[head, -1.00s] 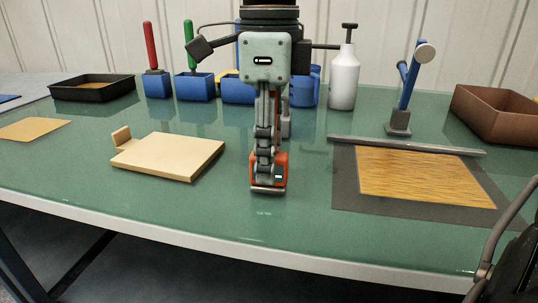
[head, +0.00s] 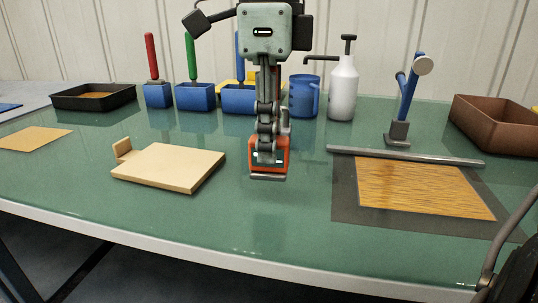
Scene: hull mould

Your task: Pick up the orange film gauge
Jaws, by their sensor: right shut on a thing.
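The orange film gauge (head: 283,155) is between the fingers of my right gripper (head: 268,165), in the middle of the head view. The gripper points down and is shut on it. The fingers hide much of the gauge; its orange sides and a small pale patch show. The gauge is over the green table (head: 240,215), and I cannot tell surely how far it is above the surface. My left gripper is not in view.
A cream board (head: 170,167) lies left of the gripper. A wood-grained sheet on a grey mat (head: 350,205) lies right, behind it a metal bar (head: 405,156). Blue holders (head: 195,97), a blue mug (head: 304,97), a white pump bottle (head: 343,88) and a brown tray (head: 495,125) stand behind.

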